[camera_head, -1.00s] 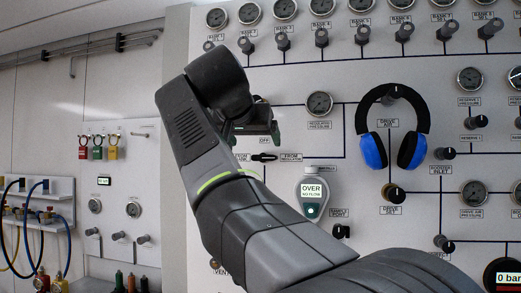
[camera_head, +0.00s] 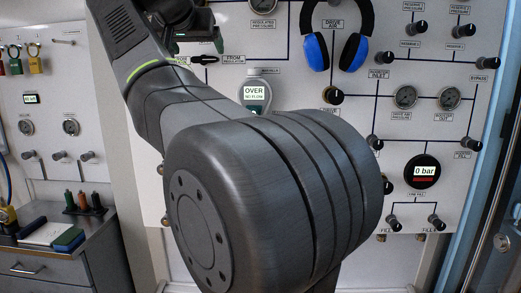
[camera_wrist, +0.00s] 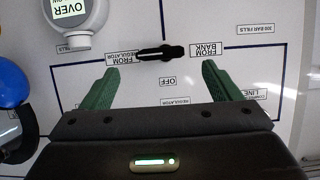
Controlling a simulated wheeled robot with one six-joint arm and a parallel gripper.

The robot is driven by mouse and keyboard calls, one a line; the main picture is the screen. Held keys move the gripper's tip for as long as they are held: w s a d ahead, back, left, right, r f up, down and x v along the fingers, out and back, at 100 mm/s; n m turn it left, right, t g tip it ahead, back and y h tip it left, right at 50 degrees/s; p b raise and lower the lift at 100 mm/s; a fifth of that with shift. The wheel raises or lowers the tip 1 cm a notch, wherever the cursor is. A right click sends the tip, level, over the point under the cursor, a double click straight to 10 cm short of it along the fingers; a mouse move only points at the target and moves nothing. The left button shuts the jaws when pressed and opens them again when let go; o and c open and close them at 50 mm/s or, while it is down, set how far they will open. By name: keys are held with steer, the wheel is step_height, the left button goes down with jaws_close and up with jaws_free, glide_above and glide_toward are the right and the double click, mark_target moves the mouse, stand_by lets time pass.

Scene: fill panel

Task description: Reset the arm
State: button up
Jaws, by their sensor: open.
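My arm reaches up the panel (camera_head: 290,105) from the lower middle of the head view. My gripper (camera_wrist: 159,72) is open in the wrist view, its two green fingers spread with nothing between them. The black selector handle (camera_wrist: 160,53) lies across the panel just beyond the fingertips, between the FROM REGULATOR and FROM BANK labels. It also shows in the head view (camera_head: 204,59), just below my gripper. Whether the fingers touch the panel cannot be told.
A flow meter (camera_head: 256,94) reading OVER hangs right of my forearm. Blue and black headphones (camera_head: 316,52) hang at the top. Knobs and gauges fill the right side, with a 0 bar display (camera_head: 423,170). A grey cabinet (camera_head: 45,268) stands at lower left.

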mark_target(204, 59)
steer(key=x, duration=0.8)
steer(key=shift+w+p, duration=0.15)
steer(key=shift+p, duration=0.15)
